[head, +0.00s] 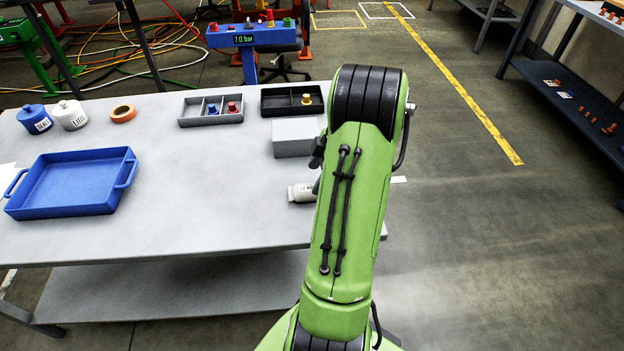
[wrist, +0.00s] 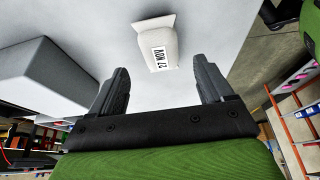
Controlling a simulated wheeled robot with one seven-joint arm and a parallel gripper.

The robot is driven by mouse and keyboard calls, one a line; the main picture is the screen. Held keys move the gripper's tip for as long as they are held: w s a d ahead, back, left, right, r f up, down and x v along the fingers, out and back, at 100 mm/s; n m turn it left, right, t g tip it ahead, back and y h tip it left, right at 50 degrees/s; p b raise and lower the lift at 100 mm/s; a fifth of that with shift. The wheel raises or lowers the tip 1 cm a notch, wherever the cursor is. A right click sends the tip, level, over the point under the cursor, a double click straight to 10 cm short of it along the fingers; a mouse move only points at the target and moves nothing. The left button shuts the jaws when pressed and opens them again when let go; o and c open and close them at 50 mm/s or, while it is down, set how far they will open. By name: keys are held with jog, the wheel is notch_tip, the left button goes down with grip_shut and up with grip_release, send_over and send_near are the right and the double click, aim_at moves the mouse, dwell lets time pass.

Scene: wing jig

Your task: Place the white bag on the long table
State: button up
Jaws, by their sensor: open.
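The white bag (head: 302,192) lies on the long grey table (head: 200,180), near its right end in the head view and partly hidden by my arm. In the wrist view the white bag (wrist: 155,32) shows its printed date label upside down. My gripper (wrist: 160,65) is open and empty, with its two fingers apart. The bag appears just beyond and between the fingertips, with no clear contact. My gripper is largely hidden behind my arm in the head view.
A grey box (head: 296,137) stands close to the bag; this box (wrist: 45,75) is left in the wrist view. Two divided trays (head: 211,110) (head: 291,100), a blue tray (head: 72,182), two labelled pots (head: 34,118) (head: 70,115) and an orange tape roll (head: 123,113) sit on the table. The table's middle is clear.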

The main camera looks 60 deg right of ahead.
jog(key=p+v, duration=0.2)
jog(key=v, duration=0.6)
notch_tip(320, 180, up, 5)
jog(key=m, duration=0.1)
send_over(298, 195)
jog(key=w+a+r+m+h, duration=0.1)
jog(key=a+r, duration=0.1)
jog(key=a, duration=0.4)
jog(key=w+a+r+m+h, duration=0.1)
jog(key=a+r, duration=0.2)
jog(key=a, duration=0.3)
jog(key=s+a+m+t, duration=0.2)
jog(key=s+a+m, duration=0.3)
jog(key=s+a, duration=0.7)
jog(key=a, duration=0.3)
jog(key=shift+a+r+h, duration=0.15)
jog(key=shift+r+h, duration=0.2)
jog(key=shift+h, duration=0.05)
jog(key=shift+r, duration=0.1)
